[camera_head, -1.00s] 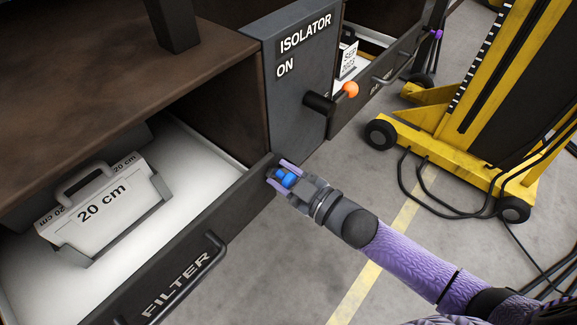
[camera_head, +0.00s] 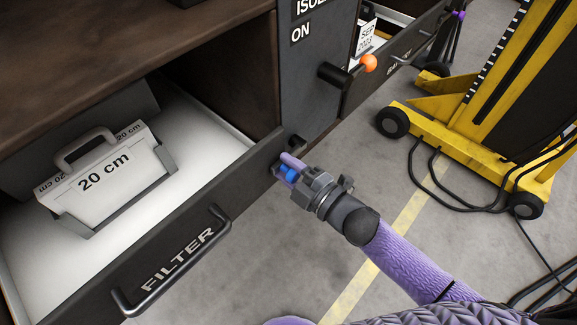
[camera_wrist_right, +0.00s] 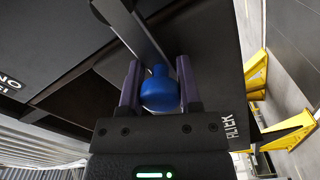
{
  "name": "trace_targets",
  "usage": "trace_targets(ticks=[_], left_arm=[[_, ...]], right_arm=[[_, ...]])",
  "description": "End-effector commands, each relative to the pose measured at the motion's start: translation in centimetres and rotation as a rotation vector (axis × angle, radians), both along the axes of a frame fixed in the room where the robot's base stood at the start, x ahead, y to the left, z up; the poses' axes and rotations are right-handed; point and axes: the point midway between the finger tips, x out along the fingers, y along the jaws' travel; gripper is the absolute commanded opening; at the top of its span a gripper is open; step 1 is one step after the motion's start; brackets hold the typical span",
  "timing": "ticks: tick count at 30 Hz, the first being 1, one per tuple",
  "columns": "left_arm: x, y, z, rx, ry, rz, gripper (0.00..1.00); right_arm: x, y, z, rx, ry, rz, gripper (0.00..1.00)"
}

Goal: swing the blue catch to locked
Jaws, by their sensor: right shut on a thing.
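The blue catch (camera_head: 289,173) is at the right end of the open FILTER drawer's front (camera_head: 215,205). My right gripper (camera_head: 287,168) is shut on its blue knob. In the right wrist view the round blue knob (camera_wrist_right: 160,90) sits between the two purple fingers of my right gripper (camera_wrist_right: 160,92), with a grey metal arm (camera_wrist_right: 138,35) running up from it. The fingers hide part of the catch in the head view, so I cannot tell its exact setting. My left gripper is not in view.
The open drawer holds a white block (camera_head: 100,175) marked 20 cm. A yellow lift (camera_head: 460,130) with loose cables stands at the right. The floor between is clear.

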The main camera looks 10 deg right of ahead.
Motion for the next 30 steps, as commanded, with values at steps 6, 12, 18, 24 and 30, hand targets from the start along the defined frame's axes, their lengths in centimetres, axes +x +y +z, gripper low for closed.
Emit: trace_targets(ticks=[6,12,18,24,30], left_arm=[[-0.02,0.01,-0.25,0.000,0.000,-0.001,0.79],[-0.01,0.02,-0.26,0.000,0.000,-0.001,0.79],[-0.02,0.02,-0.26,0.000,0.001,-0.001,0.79],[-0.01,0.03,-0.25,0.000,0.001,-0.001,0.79],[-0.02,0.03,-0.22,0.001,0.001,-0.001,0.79]], right_arm=[[-0.19,-0.04,-0.75,-0.027,-0.003,-0.003,0.00],[-0.20,-0.05,-0.78,-0.032,-0.005,-0.002,0.00],[-0.20,-0.07,-0.81,-0.032,-0.005,-0.002,0.00],[-0.12,-0.07,-0.61,-0.031,-0.009,-0.002,0.79],[-0.06,-0.05,-0.43,-0.028,-0.014,-0.002,0.79]])
